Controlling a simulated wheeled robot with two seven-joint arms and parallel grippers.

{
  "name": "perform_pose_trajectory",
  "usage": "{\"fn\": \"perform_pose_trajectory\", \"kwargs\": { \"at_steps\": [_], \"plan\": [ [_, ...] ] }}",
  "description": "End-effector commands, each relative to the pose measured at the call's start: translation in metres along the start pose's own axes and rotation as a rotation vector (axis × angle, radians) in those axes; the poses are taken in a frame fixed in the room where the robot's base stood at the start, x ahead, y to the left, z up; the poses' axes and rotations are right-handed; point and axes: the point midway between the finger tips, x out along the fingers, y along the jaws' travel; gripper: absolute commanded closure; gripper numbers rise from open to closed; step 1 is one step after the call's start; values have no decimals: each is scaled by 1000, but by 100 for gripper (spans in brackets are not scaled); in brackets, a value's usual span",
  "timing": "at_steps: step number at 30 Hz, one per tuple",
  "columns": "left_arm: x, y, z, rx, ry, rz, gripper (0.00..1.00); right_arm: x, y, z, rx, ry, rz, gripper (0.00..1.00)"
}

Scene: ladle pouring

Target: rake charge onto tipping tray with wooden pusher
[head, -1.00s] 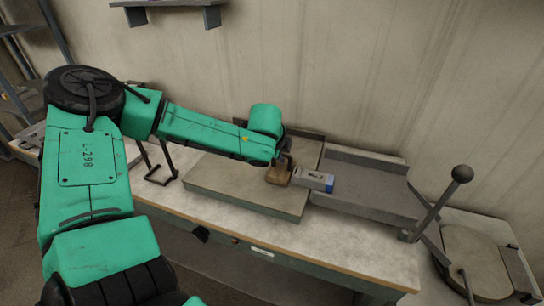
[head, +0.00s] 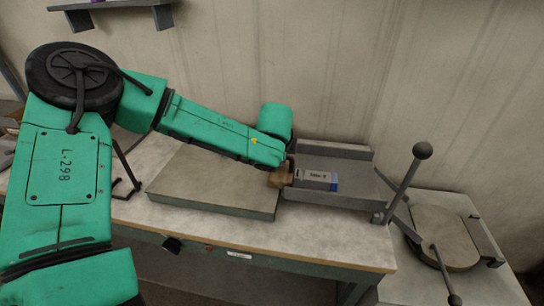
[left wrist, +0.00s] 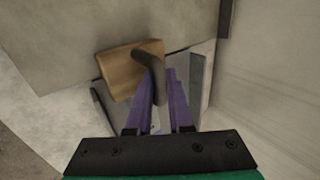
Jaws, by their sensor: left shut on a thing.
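The charge, a small grey block with a blue end (head: 316,178), lies inside the left part of the grey tipping tray (head: 350,203). The wooden pusher (head: 281,177) stands at its left side, over the seam between slab and tray; I cannot tell if they touch. In the left wrist view the pusher's brown head (left wrist: 120,72) lies beyond my left gripper (left wrist: 160,78), whose purple fingers are shut on its dark curved handle (left wrist: 150,62). In the head view my forearm hides the fingers. My right gripper is out of view.
The flat slab (head: 215,185) left of the tray is bare. A lever with a black ball (head: 422,150) rises at the tray's right front. Beyond it is a round lidded vessel (head: 445,238). The wall stands close behind the tray.

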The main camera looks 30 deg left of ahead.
Motion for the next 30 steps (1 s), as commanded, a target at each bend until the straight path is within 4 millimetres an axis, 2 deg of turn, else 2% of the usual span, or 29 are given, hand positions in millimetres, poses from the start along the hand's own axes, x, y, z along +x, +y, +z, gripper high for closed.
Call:
{"fn": "perform_pose_trajectory", "kwargs": {
  "at_steps": [18,24,30],
  "plan": [
    [1,0,-63,1,3,1,100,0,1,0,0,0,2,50],
    [-1,-1,-40,-3,4,0,100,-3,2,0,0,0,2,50],
    [-22,-16,-38,-1,2,0,100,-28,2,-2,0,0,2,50]
  ]
}}
